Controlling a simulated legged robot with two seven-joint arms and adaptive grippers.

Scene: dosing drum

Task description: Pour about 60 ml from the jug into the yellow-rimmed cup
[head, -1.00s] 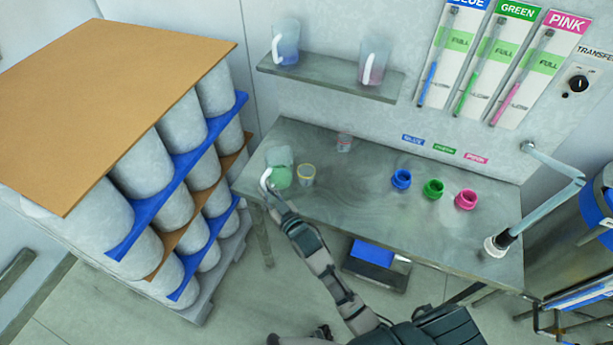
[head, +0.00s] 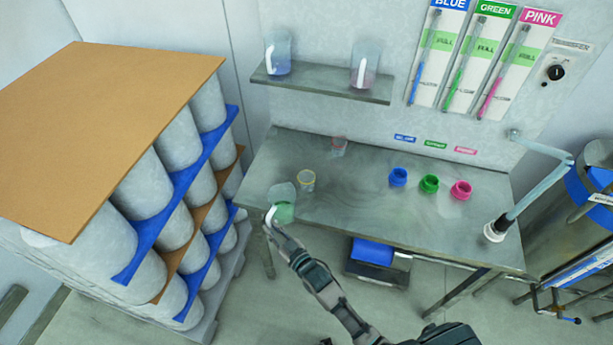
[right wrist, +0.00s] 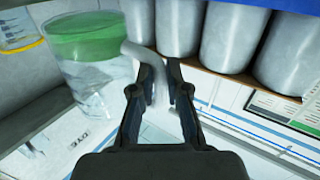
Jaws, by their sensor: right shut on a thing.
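The clear jug (head: 283,194) with green liquid in its lower part is near the left front edge of the table. My right gripper (head: 272,222) is shut on its white handle. In the right wrist view the jug (right wrist: 95,75) is left of the fingers (right wrist: 160,75) and appears upside down, with its green part at the top. The small clear yellow-rimmed cup (head: 306,180) stands upright on the table, behind and slightly right of the jug, apart from it. It partly shows in the right wrist view (right wrist: 18,30). I cannot tell the cup's contents. My left gripper is out of view.
A red-marked cup (head: 338,147) stands farther back. Blue (head: 398,177), green (head: 428,184) and pink (head: 461,190) pots stand on the right of the table (head: 370,220). Two jugs stand on the shelf (head: 320,88). Stacked drums (head: 150,190) flank the table's left side.

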